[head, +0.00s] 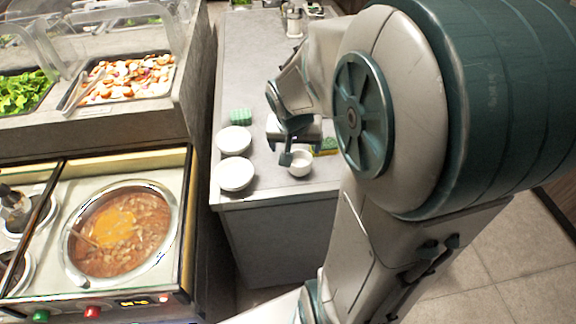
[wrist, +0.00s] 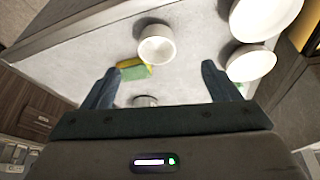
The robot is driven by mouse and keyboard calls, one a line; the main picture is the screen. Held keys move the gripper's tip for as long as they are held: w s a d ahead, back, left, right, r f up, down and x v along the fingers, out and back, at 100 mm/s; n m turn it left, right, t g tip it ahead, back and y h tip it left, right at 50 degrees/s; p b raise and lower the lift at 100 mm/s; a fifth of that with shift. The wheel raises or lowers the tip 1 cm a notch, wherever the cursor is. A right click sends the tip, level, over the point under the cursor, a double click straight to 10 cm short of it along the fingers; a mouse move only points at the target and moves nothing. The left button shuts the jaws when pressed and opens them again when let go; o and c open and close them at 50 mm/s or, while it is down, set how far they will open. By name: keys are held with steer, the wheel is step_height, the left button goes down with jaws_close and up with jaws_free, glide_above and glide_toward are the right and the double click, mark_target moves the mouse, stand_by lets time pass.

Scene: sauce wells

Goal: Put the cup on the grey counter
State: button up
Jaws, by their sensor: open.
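A small white cup (head: 300,170) stands upright on the grey counter (head: 270,192), near its front end. In the wrist view the cup (wrist: 157,48) shows just past my fingertips, roughly midway between them, and appears apart from both. My gripper (head: 302,150) is low over the counter by the cup and hides part of it in the head view. In the wrist view the gripper (wrist: 158,68) has its fingers wide apart, with nothing held between them.
Two white bowls (head: 234,140) (head: 235,175) stand left of the cup. A yellow-green sponge (wrist: 136,70) lies close beside it, and a green block (head: 240,116) lies farther back. A soup pot (head: 168,212) sits in the serving station at left, across a gap.

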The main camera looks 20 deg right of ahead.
steer(key=s+a+r+n+y, duration=0.1)
steer(key=s+a+r+n, duration=0.1)
steer(key=s, duration=0.4)
steer(key=s+a+r+n+y, duration=0.1)
steer(key=s+a+r+n, duration=0.1)
steer(key=s+a+n, duration=0.2)
steer(key=s+a, duration=0.3)
steer(key=shift+a+r+g, duration=0.2)
steer(key=shift+r+g, duration=0.1)
steer(key=shift+r, duration=0.05)
